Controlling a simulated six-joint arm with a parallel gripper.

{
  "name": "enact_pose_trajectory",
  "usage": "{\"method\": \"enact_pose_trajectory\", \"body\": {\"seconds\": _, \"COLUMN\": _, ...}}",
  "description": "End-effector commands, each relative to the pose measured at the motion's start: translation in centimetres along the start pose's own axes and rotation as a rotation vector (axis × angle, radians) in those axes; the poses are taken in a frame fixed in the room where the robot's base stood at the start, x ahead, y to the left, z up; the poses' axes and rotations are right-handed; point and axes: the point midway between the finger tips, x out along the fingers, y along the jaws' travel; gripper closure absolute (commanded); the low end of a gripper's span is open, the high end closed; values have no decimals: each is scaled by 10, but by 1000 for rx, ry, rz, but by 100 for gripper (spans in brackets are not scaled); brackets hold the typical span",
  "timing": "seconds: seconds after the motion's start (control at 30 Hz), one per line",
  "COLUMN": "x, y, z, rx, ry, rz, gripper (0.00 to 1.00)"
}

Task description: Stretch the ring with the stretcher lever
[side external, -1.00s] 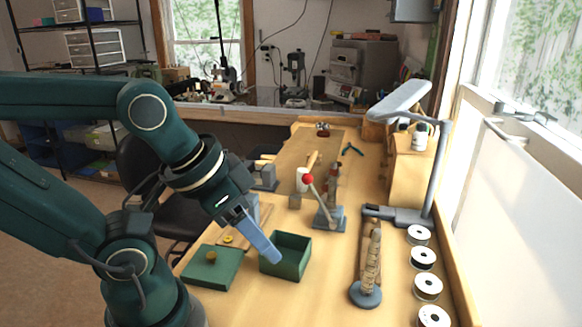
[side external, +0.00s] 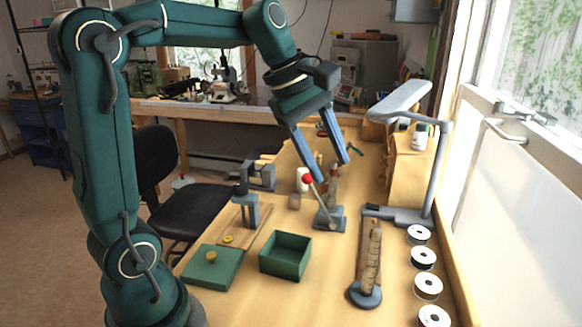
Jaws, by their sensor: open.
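The ring stretcher stands on a grey base (side external: 331,220) in the middle of the bench, with an upright column. Its lever (side external: 319,198) tilts up to the left and ends in a red ball knob (side external: 308,179). My gripper (side external: 332,169) is open, its two blue fingers pointing down just above the stretcher. The left finger's tip is close beside the red knob in the picture; I cannot tell whether they touch. The right finger is up to the right of the column. I cannot make out a ring on the stretcher.
An open green box (side external: 286,268) and its green lid (side external: 211,269) lie at the front left. A grey stand (side external: 247,210) is behind the lid. A ring mandrel (side external: 370,255), white spools (side external: 428,286) and a lamp (side external: 436,175) stand to the right.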

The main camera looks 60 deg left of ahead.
Motion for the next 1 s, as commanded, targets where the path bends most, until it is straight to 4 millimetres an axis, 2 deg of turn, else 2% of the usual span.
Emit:
{"method": "enact_pose_trajectory", "body": {"seconds": 0.03, "x": 8, "y": 10, "z": -18, "rx": -109, "ry": -12, "rz": -16, "gripper": 47}}
{"method": "enact_pose_trajectory", "body": {"seconds": 0.1, "x": 18, "y": 20, "z": -40, "rx": -245, "ry": -28, "rz": -28, "gripper": 47}}
{"method": "enact_pose_trajectory", "body": {"seconds": 0.2, "x": 35, "y": 29, "z": -74, "rx": -415, "ry": -48, "rz": -47, "gripper": 47}}
{"method": "enact_pose_trajectory", "body": {"seconds": 0.3, "x": 51, "y": 28, "z": -106, "rx": -532, "ry": -63, "rz": -66, "gripper": 47}}
{"method": "enact_pose_trajectory", "body": {"seconds": 0.43, "x": 68, "y": 20, "z": -135, "rx": -611, "ry": -70, "rz": -91, "gripper": 47}}
{"method": "enact_pose_trajectory", "body": {"seconds": 0.6, "x": 79, "y": 8, "z": -149, "rx": -661, "ry": -74, "rz": -117, "gripper": 47}}
{"method": "enact_pose_trajectory", "body": {"seconds": 1.0, "x": 121, "y": 4, "z": -145, "rx": -659, "ry": -73, "rz": -115, "gripper": 47}}
